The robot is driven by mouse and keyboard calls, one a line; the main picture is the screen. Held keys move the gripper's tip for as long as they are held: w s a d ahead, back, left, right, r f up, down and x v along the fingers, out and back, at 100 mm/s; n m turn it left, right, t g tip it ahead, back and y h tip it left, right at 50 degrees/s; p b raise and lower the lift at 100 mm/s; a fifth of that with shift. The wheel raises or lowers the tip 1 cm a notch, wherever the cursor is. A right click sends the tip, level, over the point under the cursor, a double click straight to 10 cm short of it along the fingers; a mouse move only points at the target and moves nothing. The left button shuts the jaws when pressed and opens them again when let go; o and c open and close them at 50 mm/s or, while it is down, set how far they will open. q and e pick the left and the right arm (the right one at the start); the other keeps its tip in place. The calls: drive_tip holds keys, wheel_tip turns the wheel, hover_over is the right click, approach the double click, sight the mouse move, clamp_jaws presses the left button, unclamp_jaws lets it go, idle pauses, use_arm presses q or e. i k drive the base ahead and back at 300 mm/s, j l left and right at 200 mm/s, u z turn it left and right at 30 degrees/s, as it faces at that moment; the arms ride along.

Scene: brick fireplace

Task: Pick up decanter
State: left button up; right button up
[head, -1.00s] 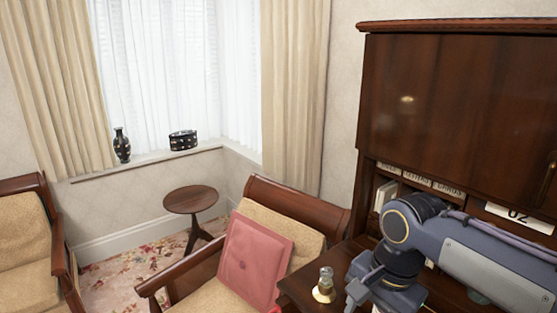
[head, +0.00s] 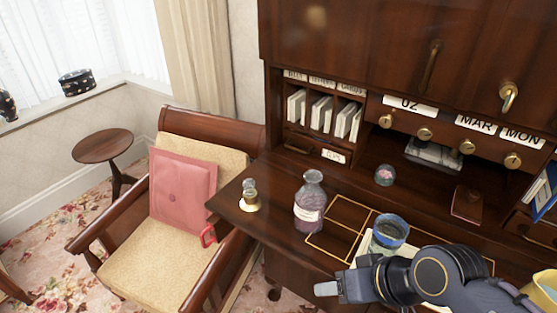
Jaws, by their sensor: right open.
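The decanter looks to be the purplish glass bottle (head: 310,203) with a narrow neck and a pale label. It stands upright on the desk (head: 272,222), left of its middle. My right gripper (head: 328,289) is below and slightly right of the bottle in the picture, near the desk's front. Its fingers point left, it is open and empty, and it is apart from the bottle. Its fingers are seen mostly edge-on. My left gripper is out of view.
A glass paperweight (head: 385,175) sits further back. An armchair (head: 215,140) with a pink cushion (head: 183,187) is left of the desk.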

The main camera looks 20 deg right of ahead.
sight(311, 200)
drive_tip(key=k+l+z, duration=0.1)
drive_tip(key=z, duration=0.3)
drive_tip(key=k+l+z, duration=0.1)
drive_tip(key=z, duration=0.3)
drive_tip(key=k+l+z, duration=0.1)
drive_tip(key=z, duration=0.35)
